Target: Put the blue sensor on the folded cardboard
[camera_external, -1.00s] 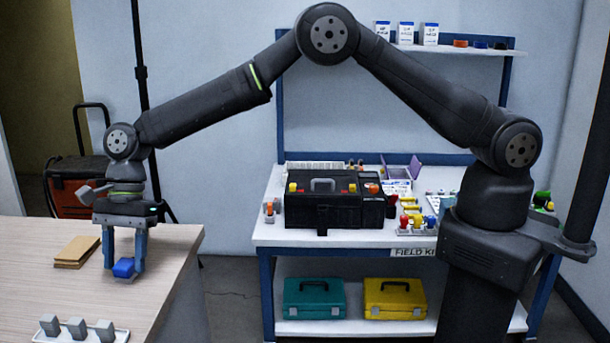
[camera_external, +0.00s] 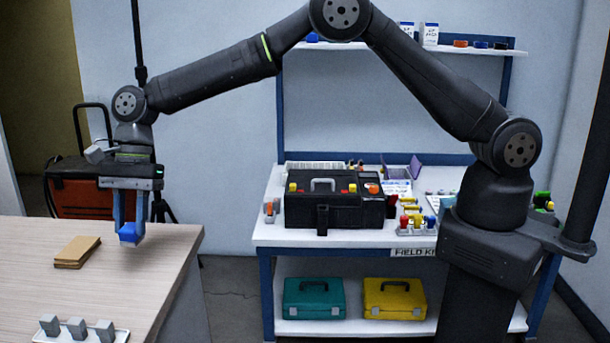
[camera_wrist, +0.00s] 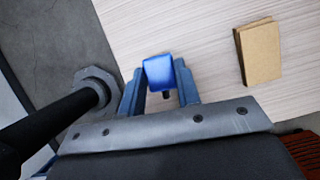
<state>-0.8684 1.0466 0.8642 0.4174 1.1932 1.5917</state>
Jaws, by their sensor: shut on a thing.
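The blue sensor (camera_external: 130,233) is held between the two blue fingers of my gripper (camera_external: 128,222), above the light wood table. In the wrist view the blue sensor (camera_wrist: 158,72) sits between the fingertips of my gripper (camera_wrist: 160,84), with a small dark end below it. The folded cardboard (camera_external: 77,252) lies flat on the table, to the left of the gripper in the external view. In the wrist view the folded cardboard (camera_wrist: 259,52) is to the right of the sensor, apart from it. Its top is bare.
A white tray with several grey blocks (camera_external: 77,328) stands at the table's front. The table (camera_external: 30,285) is clear around the cardboard. To the right, a workbench holds a black toolbox (camera_external: 335,205). A black pole (camera_wrist: 50,128) crosses the wrist view's lower left.

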